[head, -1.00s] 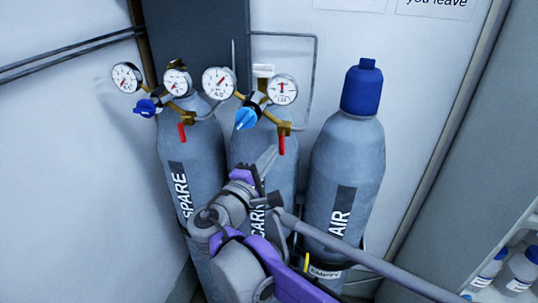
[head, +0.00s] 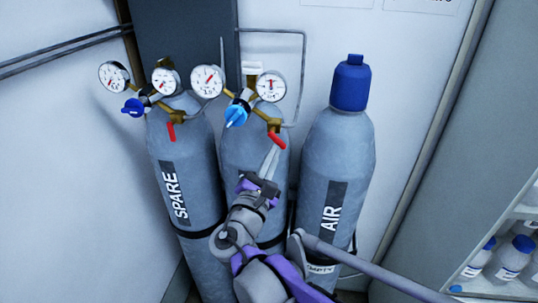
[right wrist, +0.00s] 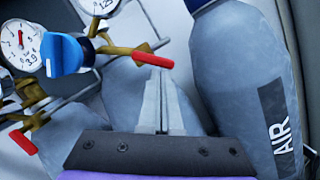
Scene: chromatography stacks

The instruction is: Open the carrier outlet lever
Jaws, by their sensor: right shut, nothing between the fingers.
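The carrier outlet lever (head: 278,138) is a small red handle on the brass regulator of the middle cylinder (head: 240,150). It slants sideways and down to the right. In the right wrist view the lever (right wrist: 153,61) lies across, just beyond the fingertips. My right gripper (head: 272,150) is shut and empty, its tips pointing up right below the lever. In the right wrist view the shut fingertips (right wrist: 159,74) look close to the lever; I cannot tell if they touch. My arm hides the middle cylinder's lower part and label. My left gripper is not in view.
The SPARE cylinder (head: 182,165) stands at left, its red lever (head: 171,132) hanging nearly straight down. The blue-capped AIR cylinder (head: 336,165) stands close at right. Pressure gauges (head: 271,86) and a blue knob (head: 236,114) sit near the lever. Shelves with bottles (head: 508,260) are far right.

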